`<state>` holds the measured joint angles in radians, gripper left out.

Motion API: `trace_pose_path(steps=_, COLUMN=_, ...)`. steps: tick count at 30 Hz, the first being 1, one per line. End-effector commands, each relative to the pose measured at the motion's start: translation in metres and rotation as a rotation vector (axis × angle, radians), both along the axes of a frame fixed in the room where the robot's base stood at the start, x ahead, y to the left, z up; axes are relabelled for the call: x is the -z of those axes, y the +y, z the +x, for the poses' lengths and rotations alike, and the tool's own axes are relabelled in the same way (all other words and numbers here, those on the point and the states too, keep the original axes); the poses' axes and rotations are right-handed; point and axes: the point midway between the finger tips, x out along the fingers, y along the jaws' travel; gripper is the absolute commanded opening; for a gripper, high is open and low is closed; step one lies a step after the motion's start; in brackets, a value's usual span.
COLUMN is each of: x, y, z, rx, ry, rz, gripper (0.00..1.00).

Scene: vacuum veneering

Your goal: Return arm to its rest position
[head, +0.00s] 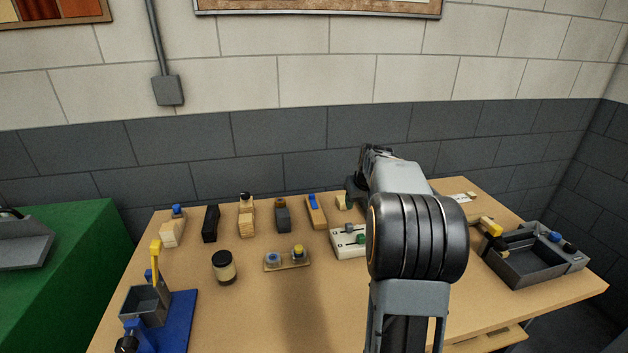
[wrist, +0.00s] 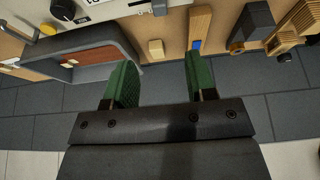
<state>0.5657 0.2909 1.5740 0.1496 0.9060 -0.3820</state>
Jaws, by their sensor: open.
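My gripper (wrist: 162,82) shows in the wrist view with its two green-padded fingers apart and nothing between them. It is beyond the back edge of the table, over the grey tiled surface. In the head view my arm reaches forward over the table (head: 300,318), and its own links mostly hide the gripper. A small wooden block (wrist: 156,48) and a wooden piece with a blue part (wrist: 199,32) lie near the fingers in the wrist view.
A row of wooden and dark blocks (head: 283,216) lines the table's back. A jar (head: 224,267) and a small tray with two round pieces (head: 287,265) stand in the middle. A blue-based fixture (head: 178,317) is at front left, a grey bin (head: 530,262) at right.

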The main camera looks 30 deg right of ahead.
Motion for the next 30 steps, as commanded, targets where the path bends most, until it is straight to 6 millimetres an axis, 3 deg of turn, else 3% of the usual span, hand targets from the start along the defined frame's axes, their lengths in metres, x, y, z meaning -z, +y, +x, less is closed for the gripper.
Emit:
trace_pose_path(steps=6, x=0.000, y=0.000, z=0.000, rx=0.026, ry=-0.003, rz=0.010, gripper=0.51)
trace_pose_path(steps=11, x=0.035, y=0.017, z=-0.029, rx=0.114, ry=0.086, rz=0.073, gripper=0.51)
trace_pose_path(steps=21, x=0.039, y=0.179, z=-0.145, rx=0.013, ry=0.188, rz=0.075, gripper=0.51)
trace_pose_path(steps=25, x=0.040, y=0.220, z=-0.183, rx=-0.080, ry=0.178, rz=0.051, gripper=0.51)
trace_pose_path(steps=30, x=0.035, y=0.250, z=-0.208, rx=-0.193, ry=0.131, rz=0.024, gripper=0.51)
